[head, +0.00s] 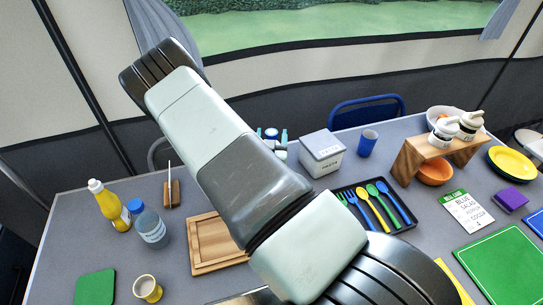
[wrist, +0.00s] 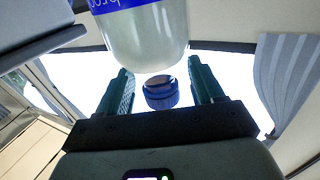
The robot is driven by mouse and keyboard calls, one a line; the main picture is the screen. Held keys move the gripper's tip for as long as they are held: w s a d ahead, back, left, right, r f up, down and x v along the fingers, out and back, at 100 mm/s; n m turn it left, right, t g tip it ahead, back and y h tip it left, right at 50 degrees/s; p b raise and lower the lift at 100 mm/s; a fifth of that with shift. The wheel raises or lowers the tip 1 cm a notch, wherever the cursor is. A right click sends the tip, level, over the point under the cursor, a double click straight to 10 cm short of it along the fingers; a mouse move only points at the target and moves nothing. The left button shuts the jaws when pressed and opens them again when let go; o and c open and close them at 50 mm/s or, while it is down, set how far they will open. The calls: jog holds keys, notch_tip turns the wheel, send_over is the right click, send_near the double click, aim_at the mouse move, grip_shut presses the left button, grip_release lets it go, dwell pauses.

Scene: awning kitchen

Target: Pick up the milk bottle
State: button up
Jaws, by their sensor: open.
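In the wrist view, a pale translucent bottle (wrist: 145,38) with a blue label is cut off by the top edge. The lettering is only partly visible. A blue cap (wrist: 160,92) lies between the two green fingers of my gripper (wrist: 163,88), with gaps on both sides. The fingers are open. In the head view, my gripper (head: 271,140) is mostly hidden behind my arm, with a small blue round thing (head: 271,132) between its fingers. Another clear bottle (head: 151,230) with a blue cap stands at the left of the table. I cannot tell which is the milk bottle.
A yellow bottle (head: 112,213), a cup (head: 147,288) and a wooden board (head: 205,255) are at the left. A white box (head: 321,155), a blue cup (head: 367,143) and a cutlery tray (head: 402,217) stand right of my gripper. A wooden stand (head: 408,162) is farther right.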

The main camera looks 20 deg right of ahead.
jog(key=shift+c, duration=0.2)
grip_shut()
dwell(0.5)
